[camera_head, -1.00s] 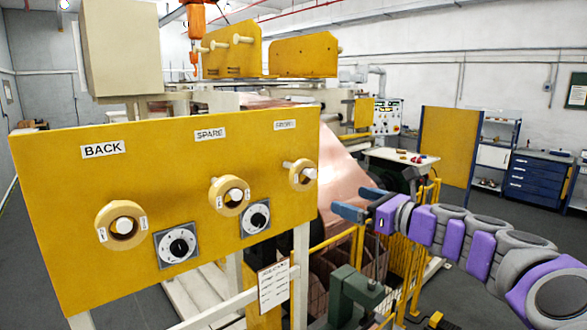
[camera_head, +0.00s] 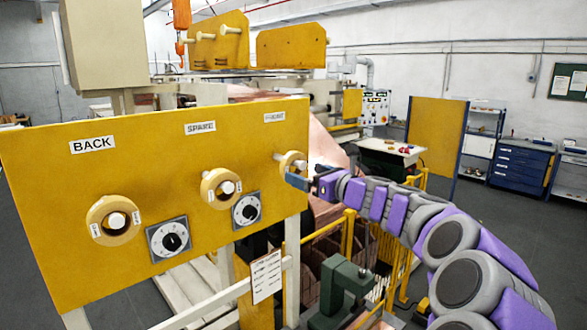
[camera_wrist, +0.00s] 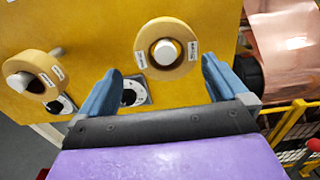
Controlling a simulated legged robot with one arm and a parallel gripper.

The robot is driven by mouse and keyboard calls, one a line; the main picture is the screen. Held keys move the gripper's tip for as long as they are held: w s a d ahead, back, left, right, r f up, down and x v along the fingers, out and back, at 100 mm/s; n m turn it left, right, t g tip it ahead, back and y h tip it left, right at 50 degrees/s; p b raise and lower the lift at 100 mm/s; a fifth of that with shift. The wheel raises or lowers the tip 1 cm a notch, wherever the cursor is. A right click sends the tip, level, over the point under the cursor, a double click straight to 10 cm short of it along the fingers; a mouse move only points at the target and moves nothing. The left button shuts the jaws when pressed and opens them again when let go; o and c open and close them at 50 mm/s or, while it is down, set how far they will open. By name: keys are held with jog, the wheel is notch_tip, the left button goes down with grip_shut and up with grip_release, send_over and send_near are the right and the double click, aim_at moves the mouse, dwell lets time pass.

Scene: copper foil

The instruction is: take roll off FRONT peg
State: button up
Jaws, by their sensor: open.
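The FRONT roll (camera_head: 286,158) is a tan ring with white tags, hung on a pale peg near the yellow panel's right end. In the wrist view the roll (camera_wrist: 147,68) faces me, with the peg end (camera_wrist: 165,52) in its middle. My gripper (camera_head: 298,181) is open and empty, just in front of the roll and slightly below it, partly covering it in the head view. In the wrist view the blue fingers of my gripper (camera_wrist: 161,72) stand left and right of the roll, apart from it. Contact is not visible.
The SPARE roll (camera_head: 208,191) and BACK roll (camera_head: 93,224) hang further left on the panel (camera_head: 60,170). Dials (camera_head: 246,210) sit low between the rolls. Yellow railing (camera_head: 348,235), copper foil (camera_wrist: 280,50) and a green machine part (camera_head: 335,285) lie to the right and below.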

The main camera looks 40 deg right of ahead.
aim_at(305, 165)
jog(key=w, duration=0.4)
jog(key=shift+w+d+f, duration=0.15)
jog(key=shift+w+d, duration=0.05)
jog(key=shift+w, duration=0.15)
jog(key=shift+w+d, duration=0.15)
jog(key=shift+d, duration=0.35)
jog(key=shift+a, duration=0.55)
jog(key=c, duration=0.4)
jog(key=shift+a, duration=0.15)
jog(key=shift+c, duration=1.3)
jog(key=shift+d, duration=0.5)
jog(key=shift+c, duration=0.4)
jog(key=shift+r, duration=0.75)
jog(key=shift+s+r, duration=0.15)
jog(key=shift+s, duration=0.25)
jog(key=s+d+p, duration=0.1)
jog(key=s, duration=1.6)
jog(key=shift+s+r, duration=0.2)
jog(key=shift+r, duration=0.25)
jog(key=shift+r+p, duration=0.15)
jog(key=shift+p, duration=0.3)
